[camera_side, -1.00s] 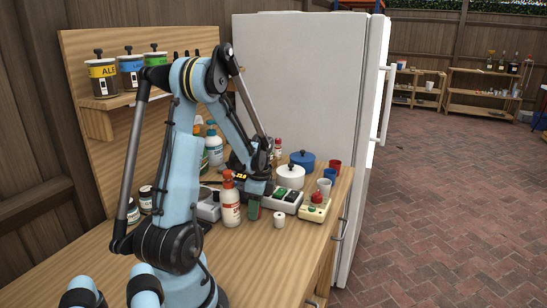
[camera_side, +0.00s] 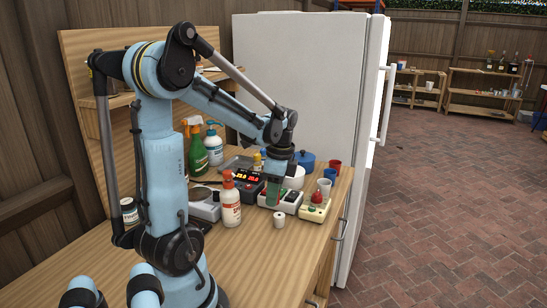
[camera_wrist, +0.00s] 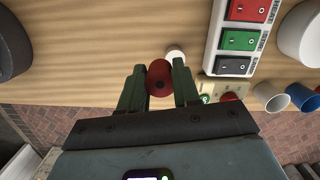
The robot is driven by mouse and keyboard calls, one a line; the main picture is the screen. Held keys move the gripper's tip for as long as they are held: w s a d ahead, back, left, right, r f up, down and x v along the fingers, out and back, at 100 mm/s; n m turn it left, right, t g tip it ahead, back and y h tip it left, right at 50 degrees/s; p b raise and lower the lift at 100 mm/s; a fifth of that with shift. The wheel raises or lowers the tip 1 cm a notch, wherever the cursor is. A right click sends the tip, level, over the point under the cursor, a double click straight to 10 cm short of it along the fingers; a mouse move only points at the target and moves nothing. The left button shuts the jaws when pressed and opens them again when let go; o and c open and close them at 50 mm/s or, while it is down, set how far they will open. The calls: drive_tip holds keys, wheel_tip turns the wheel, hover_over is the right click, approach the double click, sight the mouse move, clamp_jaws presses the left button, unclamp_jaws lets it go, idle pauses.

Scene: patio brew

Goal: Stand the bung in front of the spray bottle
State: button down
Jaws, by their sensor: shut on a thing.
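The bung (camera_wrist: 159,80), red-brown and rounded, is held between the two green fingers of my gripper (camera_wrist: 160,88) in the wrist view. In the side view my gripper (camera_side: 274,192) hangs above the bench beside the switch strip, fingers pointing down; I cannot make out the bung there. The spray bottle is not in the wrist view.
A white bottle with a red cap (camera_side: 230,206) and a small white cylinder (camera_side: 279,220) stand near my gripper. The switch strip (camera_wrist: 212,60), a beige box with a red button (camera_side: 314,210) and cups (camera_side: 324,187) are to the right.

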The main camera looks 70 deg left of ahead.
drive_tip(key=w+d+r, duration=0.2)
drive_tip(key=d, duration=1.6)
hover_over(292, 242)
drive_tip(key=f, duration=0.6)
drive_tip(key=shift+w+d+f, duration=0.15)
drive_tip(key=shift+d+f, duration=0.05)
drive_tip(key=shift+f, duration=2.05)
drive_tip(key=shift+f, duration=0.1)
drive_tip(key=c, duration=0.8)
unclamp_jaws()
